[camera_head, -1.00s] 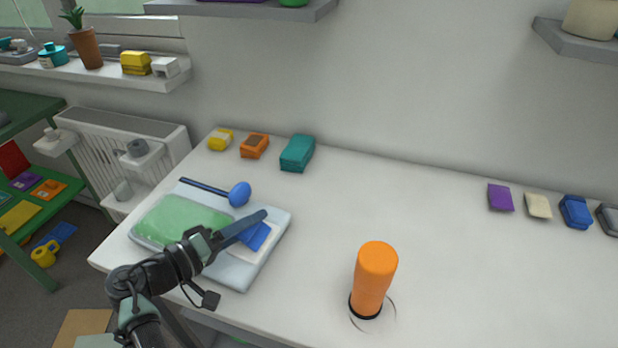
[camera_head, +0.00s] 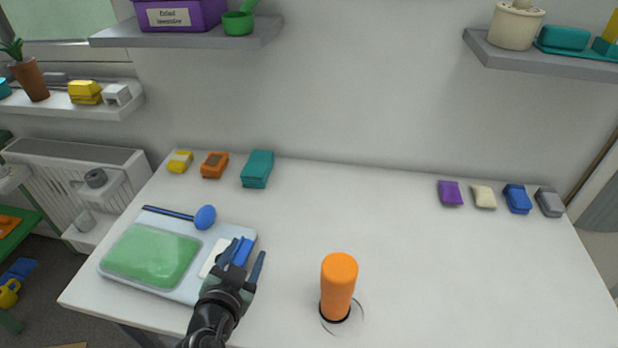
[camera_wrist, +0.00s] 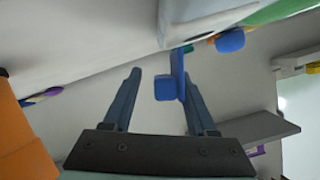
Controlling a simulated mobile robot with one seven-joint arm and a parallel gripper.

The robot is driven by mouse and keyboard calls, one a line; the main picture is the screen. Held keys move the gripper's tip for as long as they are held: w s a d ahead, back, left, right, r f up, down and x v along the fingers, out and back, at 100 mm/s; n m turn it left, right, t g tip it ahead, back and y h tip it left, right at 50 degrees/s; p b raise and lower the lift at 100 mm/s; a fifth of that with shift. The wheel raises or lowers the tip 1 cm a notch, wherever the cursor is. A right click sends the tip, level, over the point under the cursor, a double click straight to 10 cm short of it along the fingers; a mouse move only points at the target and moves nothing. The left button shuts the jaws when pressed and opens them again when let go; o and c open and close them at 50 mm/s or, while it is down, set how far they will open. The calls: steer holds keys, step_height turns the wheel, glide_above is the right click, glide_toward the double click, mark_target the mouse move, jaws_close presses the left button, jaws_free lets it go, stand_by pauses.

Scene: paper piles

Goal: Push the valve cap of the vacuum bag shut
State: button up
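The vacuum bag (camera_head: 180,291) lies flat on the left of the table, pale and clear around a green filling. A white patch with the blue valve cap (camera_head: 243,252) is at its right end. In the wrist view the blue valve cap (camera_wrist: 165,88) stands out from the pale bag (camera_wrist: 200,18) as a flap with a small block. My gripper (camera_head: 249,248) is open over the bag's right end, fingers apart. In the wrist view the cap shows between the fingers of my gripper (camera_wrist: 160,78), nearer the right one. I cannot tell whether they touch.
An orange cylinder (camera_head: 338,281) with a black base stands right of my gripper. A blue spoon-like tool (camera_head: 204,217) lies along the bag's back edge. Small coloured blocks line the table's back. The table's middle is clear. Shelves (camera_head: 185,37) hang above.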

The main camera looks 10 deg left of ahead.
steer(key=shift+s+d+f+m+y, duration=0.1)
steer(key=shift+d+f+m+y, duration=0.5)
steer(key=shift+m, duration=0.4)
steer(key=f+m+t+y, duration=0.1)
steer(key=m, duration=0.1)
steer(key=shift+d+f+m+y+b, duration=0.1)
steer(key=shift+f+m+y+b, duration=0.05)
steer(key=shift+m+y+b, duration=0.2)
steer(key=v, duration=1.2)
steer(key=shift+s, duration=0.25)
steer(key=shift+s+t+b, duration=0.15)
steer(key=shift+t+b, duration=0.15)
steer(key=shift+b, duration=0.1)
steer(key=w+d+r+n+t+h+b, duration=0.2)
steer(key=w+d+r+t+b, duration=0.2)
steer(key=w+r+b, duration=0.55)
steer(key=s+d+r+n+t+b, duration=0.1)
steer(key=d+r+n+t+b, duration=0.2)
steer(key=r, duration=1)
steer(key=shift+d+r+t, duration=0.3)
steer(key=shift+d+r, duration=0.1)
steer(key=shift+d, duration=0.6)
steer(key=shift+s+h, duration=0.1)
steer(key=shift+h, duration=0.15)
